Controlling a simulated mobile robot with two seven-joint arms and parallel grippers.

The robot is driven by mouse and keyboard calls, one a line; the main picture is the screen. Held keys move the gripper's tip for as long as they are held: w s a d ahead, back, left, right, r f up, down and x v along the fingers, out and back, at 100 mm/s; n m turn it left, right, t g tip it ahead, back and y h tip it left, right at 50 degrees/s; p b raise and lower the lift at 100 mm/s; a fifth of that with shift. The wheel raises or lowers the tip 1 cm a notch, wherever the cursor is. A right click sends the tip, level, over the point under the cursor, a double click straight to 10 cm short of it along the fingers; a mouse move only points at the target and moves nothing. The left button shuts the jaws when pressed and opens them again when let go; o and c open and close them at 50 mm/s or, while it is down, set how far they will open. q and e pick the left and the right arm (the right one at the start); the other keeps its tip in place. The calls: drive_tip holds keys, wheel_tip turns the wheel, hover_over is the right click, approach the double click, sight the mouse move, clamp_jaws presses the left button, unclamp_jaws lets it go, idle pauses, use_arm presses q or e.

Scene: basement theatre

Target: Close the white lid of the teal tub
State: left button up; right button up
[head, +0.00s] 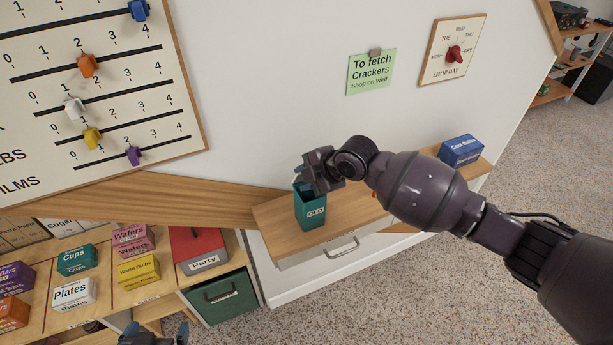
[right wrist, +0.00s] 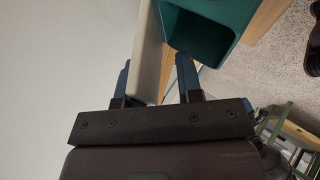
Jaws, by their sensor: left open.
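The teal tub (head: 310,212) stands upright on a wooden shelf, below and behind my right gripper (head: 308,178) in the head view. In the right wrist view the tub's open mouth (right wrist: 205,35) shows at the top. The white lid (right wrist: 150,50) stands raised beside the mouth, seen nearly edge-on. My right gripper (right wrist: 155,78) has its two blue fingers apart, with the lid between them and a gap on the tub side. In the head view the gripper hides the lid. My left gripper (head: 155,336) is open at the bottom edge, partly cut off.
The wooden shelf (head: 350,215) has a drawer (head: 335,250) below and a blue box (head: 461,150) at its far end. A wall stands close behind. Several labelled boxes and a red Party box (head: 200,250) sit at the lower left, above a green bin (head: 222,298).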

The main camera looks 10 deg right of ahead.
drive_tip(key=v, duration=1.1)
drive_tip(key=shift+w, duration=0.15)
drive_tip(key=w+a+r+g+h+b, duration=0.1)
drive_tip(key=w+a+r+g+b, duration=0.3)
drive_tip(key=w, duration=0.5)
drive_tip(key=a+f, duration=0.1)
drive_tip(key=f, duration=0.2)
drive_tip(key=s+f+m+g, duration=0.1)
drive_tip(key=f, duration=0.3)
drive_tip(key=a+f+g+h+p, duration=0.1)
drive_tip(key=f, duration=0.2)
drive_tip(key=shift+s+a+f, duration=0.3)
drive_tip(key=shift+s+f, duration=0.05)
drive_tip(key=shift+f, duration=0.05)
